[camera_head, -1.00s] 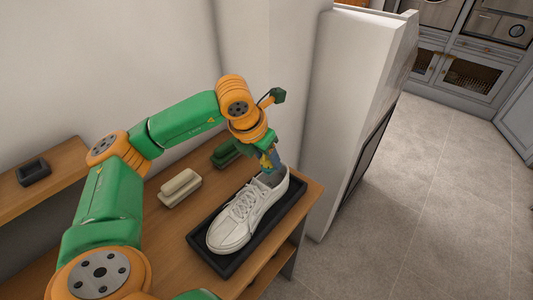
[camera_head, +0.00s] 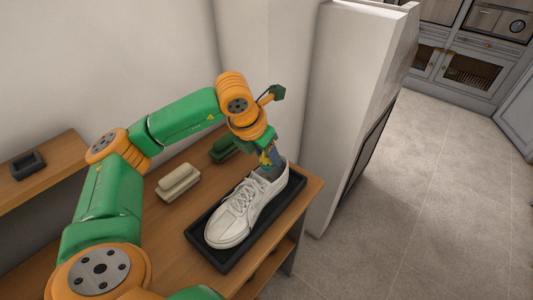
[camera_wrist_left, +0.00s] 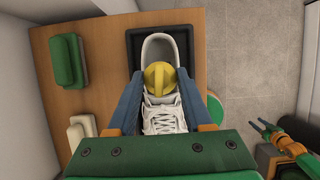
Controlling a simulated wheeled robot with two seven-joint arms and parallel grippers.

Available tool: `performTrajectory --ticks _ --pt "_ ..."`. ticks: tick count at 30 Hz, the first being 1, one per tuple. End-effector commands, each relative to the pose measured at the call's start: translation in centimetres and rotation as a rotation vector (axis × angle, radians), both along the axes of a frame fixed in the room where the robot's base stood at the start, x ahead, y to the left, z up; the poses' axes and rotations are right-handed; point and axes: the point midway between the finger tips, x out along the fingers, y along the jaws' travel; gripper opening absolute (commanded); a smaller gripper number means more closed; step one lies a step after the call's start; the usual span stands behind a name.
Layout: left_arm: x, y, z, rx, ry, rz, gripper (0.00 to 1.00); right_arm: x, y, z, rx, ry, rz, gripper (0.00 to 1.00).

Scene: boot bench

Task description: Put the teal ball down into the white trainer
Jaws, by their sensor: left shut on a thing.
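The white trainer (camera_head: 238,214) lies in a black tray (camera_head: 222,262) on the wooden bench, its laces facing up and its opening toward the far right end. In the left wrist view the trainer (camera_wrist_left: 165,120) runs up the middle, its opening at the top. My left gripper (camera_head: 268,163) points down at the opening. Its blue fingers are shut on a yellow rounded thing (camera_wrist_left: 160,78) with a raised ridge, over the trainer's opening. I see no teal ball plainly. My right gripper (camera_wrist_left: 263,127) shows at the right of the wrist view, its fingers apart, away from the trainer.
A cream brush-like block (camera_head: 178,184) and a green one (camera_head: 224,149) lie left of the tray. A small black box (camera_head: 28,165) sits on the left ledge. A white wall panel (camera_head: 340,110) rises just right of the bench. Floor lies beyond.

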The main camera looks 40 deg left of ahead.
Motion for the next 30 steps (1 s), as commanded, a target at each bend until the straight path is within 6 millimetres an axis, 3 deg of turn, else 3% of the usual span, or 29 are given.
performTrajectory --ticks 22,23,24,26,30 --pt "0.0 0.0 -3.8 0.0 0.0 0.0 0.06 0.0 -0.1 -3.8 -0.001 0.0 0.001 0.5" --pt "0.0 0.0 -3.7 0.0 0.0 0.0 0.56 0.0 -0.1 -3.6 -0.001 0.0 0.001 0.5" --pt "0.0 0.0 -3.5 0.0 0.001 0.0 0.67 0.0 -0.1 -3.5 -0.001 0.0 0.001 0.5" --pt "0.0 0.0 -3.5 0.0 0.001 0.0 0.83 0.0 -0.1 -3.5 -0.001 0.0 0.001 0.5" --pt "0.0 0.0 -3.5 0.0 0.001 0.0 0.86 0.0 -0.1 -3.4 -0.001 0.001 0.001 0.5"
